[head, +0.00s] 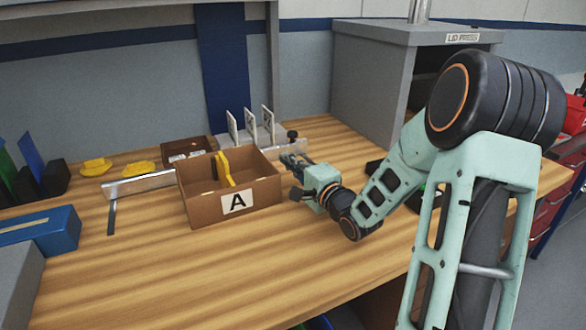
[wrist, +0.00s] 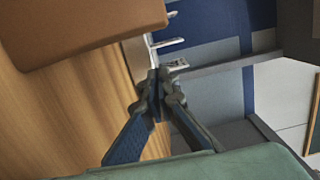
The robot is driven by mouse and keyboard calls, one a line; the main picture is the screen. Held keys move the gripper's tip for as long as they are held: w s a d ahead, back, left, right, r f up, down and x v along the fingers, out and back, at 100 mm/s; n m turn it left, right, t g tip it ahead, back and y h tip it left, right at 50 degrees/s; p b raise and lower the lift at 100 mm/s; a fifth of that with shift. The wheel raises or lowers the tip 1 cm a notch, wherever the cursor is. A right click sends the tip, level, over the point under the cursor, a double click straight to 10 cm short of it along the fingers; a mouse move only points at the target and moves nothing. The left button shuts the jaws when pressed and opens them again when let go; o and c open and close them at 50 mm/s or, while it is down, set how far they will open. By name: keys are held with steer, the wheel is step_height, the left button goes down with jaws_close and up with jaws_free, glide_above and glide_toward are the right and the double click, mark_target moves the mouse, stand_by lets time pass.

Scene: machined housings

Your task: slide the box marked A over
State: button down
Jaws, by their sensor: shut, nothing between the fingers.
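The brown open-topped box marked A (head: 207,207) stands upright on the wooden bench, its label facing front. A yellow piece (head: 225,168) and a dark piece show inside it. My gripper (head: 288,158) is shut and empty, low over the bench just right of the box, by its back right corner. In the wrist view my gripper (wrist: 160,80) has its fingertips together, and the box (wrist: 80,30) fills the upper left. A small gap shows between fingers and box there; I cannot tell whether any part touches.
A metal strip (head: 140,186) lies behind and left of the box. White upright plates (head: 250,124) and a dark brown box (head: 185,149) stand behind it. Yellow parts (head: 96,167) and a blue case (head: 40,232) are on the left. The bench in front is clear.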

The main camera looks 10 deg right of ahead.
mark_target(264, 161)
steer(key=x, duration=0.2)
steer(key=b+x, duration=0.1)
steer(key=x, duration=0.2)
steer(key=shift+s+a+f, duration=0.1)
steer(key=shift+s+a, duration=0.1)
steer(key=shift+a, duration=0.15)
steer(key=shift+s+a, duration=0.8)
steer(key=shift+a, duration=0.05)
steer(key=shift+s+a, duration=0.35)
steer(key=shift+s+a, duration=0.6)
steer(key=shift+a, duration=0.2)
steer(key=shift+w, duration=0.1)
